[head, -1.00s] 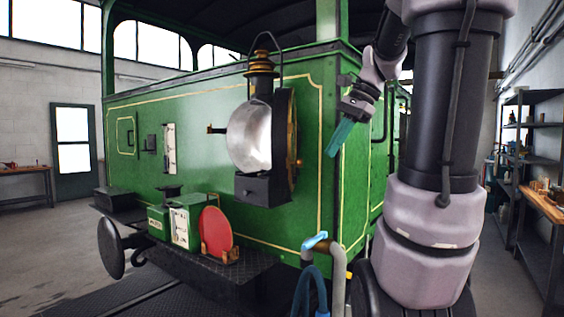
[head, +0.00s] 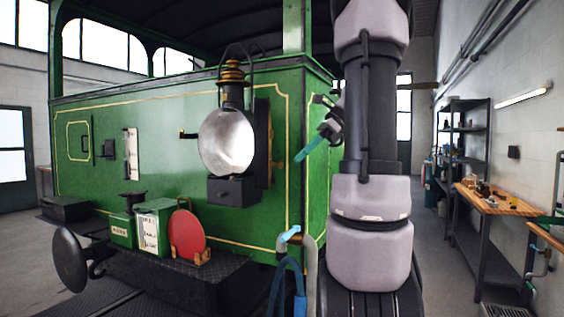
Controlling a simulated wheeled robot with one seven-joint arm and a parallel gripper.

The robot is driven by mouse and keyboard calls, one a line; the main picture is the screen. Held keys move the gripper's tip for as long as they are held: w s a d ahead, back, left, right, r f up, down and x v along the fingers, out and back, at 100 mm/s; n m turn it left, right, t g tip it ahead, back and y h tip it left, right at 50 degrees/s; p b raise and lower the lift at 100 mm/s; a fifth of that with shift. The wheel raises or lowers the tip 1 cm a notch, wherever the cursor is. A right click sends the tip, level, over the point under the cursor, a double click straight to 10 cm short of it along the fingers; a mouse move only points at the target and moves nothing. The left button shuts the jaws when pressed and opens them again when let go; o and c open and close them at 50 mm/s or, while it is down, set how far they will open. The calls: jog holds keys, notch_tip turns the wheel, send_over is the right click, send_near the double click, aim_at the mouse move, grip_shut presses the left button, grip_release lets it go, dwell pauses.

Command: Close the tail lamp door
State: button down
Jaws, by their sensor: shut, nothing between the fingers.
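The tail lamp (head: 233,95) hangs on the green tram end, with a brass-ringed black chimney and a dark box base. Its round silvery face (head: 226,143) looks toward me. The lamp door (head: 264,145) appears as a dark panel with a brownish rim at the lamp's right side, seen nearly edge-on and standing open. My gripper (head: 298,158) has teal fingers that are shut and empty. In the picture it is right of the door, near the tram's corner, with a visible gap between them. Its depth relative to the door is hard to tell.
A red disc (head: 187,232) and a green-and-white box (head: 152,227) stand on the dark tram step below the lamp. A tap with a blue handle (head: 290,233) and hose is near the tram's corner. A wooden workbench (head: 490,203) stands right, with open floor before it.

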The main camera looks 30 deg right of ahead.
aim_at(267, 148)
jog(key=a, duration=0.1)
jog(key=w+a+f, duration=0.1)
jog(key=a, duration=0.1)
jog(key=w+a, duration=0.1)
jog(key=a, duration=0.1)
jog(key=shift+w+a+f, duration=0.1)
jog(key=shift+f, duration=0.2)
